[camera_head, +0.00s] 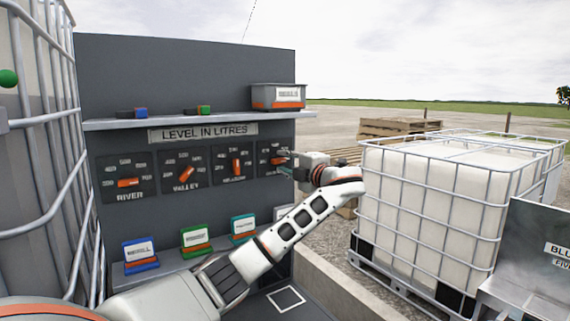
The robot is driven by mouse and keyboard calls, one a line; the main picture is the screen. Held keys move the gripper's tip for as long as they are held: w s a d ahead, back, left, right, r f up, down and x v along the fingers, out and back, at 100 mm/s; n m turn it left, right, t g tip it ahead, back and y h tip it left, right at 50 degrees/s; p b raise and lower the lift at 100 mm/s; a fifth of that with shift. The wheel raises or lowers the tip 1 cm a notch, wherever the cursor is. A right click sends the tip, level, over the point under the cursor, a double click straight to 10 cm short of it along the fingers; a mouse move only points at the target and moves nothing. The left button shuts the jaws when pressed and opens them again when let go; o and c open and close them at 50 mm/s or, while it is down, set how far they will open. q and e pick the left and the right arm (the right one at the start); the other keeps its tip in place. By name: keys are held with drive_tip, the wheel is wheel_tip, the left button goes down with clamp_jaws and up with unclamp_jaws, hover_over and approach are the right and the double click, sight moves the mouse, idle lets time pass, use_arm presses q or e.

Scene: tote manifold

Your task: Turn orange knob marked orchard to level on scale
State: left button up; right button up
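A dark panel holds a row of dials under a "LEVEL IN LITRES" sign (203,132). The fourth dial (265,150), at the right end, is partly covered by my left gripper, and its name is hidden. A bit of its orange knob (276,160) shows beside the fingers. My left gripper (284,163) points left at this dial, its fingertips at or very near the knob. I cannot tell whether the fingers are open, shut or touching it. My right gripper is out of view.
Other orange knobs sit on the river dial (128,183), the valley dial (187,173) and a third dial (236,167). A shelf (120,124) juts out above, carrying a grey bin (278,97). Labelled blocks stand on the ledge below. Caged white tanks (430,215) stand right.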

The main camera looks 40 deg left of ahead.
use_arm(q)
drive_tip(key=v, duration=1.2)
drive_tip(key=shift+d, duration=0.1)
